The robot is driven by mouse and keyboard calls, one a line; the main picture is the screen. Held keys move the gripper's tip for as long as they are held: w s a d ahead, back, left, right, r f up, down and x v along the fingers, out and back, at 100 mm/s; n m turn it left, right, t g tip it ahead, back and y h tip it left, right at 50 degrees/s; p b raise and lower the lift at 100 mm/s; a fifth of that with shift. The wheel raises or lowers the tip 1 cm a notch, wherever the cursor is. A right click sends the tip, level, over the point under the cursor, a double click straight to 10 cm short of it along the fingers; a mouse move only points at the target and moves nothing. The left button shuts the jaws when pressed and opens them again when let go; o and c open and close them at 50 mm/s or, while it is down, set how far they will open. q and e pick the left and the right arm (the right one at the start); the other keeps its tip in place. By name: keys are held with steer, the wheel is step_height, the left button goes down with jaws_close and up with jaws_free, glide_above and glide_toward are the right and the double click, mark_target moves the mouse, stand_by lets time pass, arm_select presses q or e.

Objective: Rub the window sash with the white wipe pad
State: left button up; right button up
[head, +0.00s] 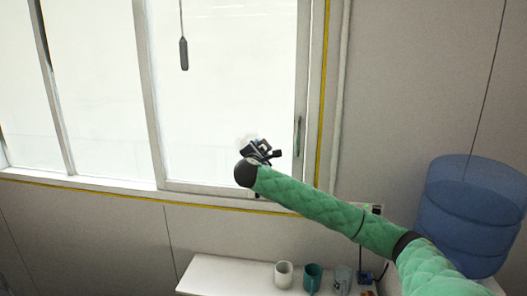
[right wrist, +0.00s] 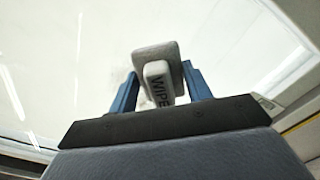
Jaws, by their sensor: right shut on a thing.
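The window sash (head: 225,95) is a bright glass pane in a pale frame, filling the upper middle of the head view. My right gripper (head: 262,150) is in front of the lower right part of its glass. In the right wrist view, the blue fingers of my right gripper (right wrist: 157,88) are shut on the white wipe pad (right wrist: 157,72), a block marked "WIPE". The pad faces the glass; I cannot tell whether it touches. A faint grey smudge shows on the glass beside the pad. My left gripper is out of view.
A white shelf (head: 225,274) below the window holds a white mug (head: 283,274), a teal mug (head: 312,278) and a grey mug (head: 343,279). A large blue water bottle (head: 470,215) stands at the right. A dark grey pull (head: 183,53) hangs before the glass.

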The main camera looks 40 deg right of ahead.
mark_target(236, 141)
steer(key=shift+w+a+p, duration=0.55)
steer(key=shift+w+a, duration=1.05)
steer(key=shift+w, duration=0.25)
steer(key=shift+w+a+p, duration=0.5)
steer(key=shift+w+a, duration=1.1)
steer(key=shift+w, duration=0.25)
steer(key=shift+r+p, duration=0.5)
steer(key=shift+r, duration=0.4)
steer(key=shift+s+d+f, duration=0.1)
steer(key=shift+s+d, duration=1.15)
steer(key=shift+s, duration=0.15)
steer(key=shift+s+d, duration=1.2)
steer(key=shift+s, duration=0.2)
steer(key=shift+s+d, duration=1.2)
steer(key=shift+s, duration=0.1)
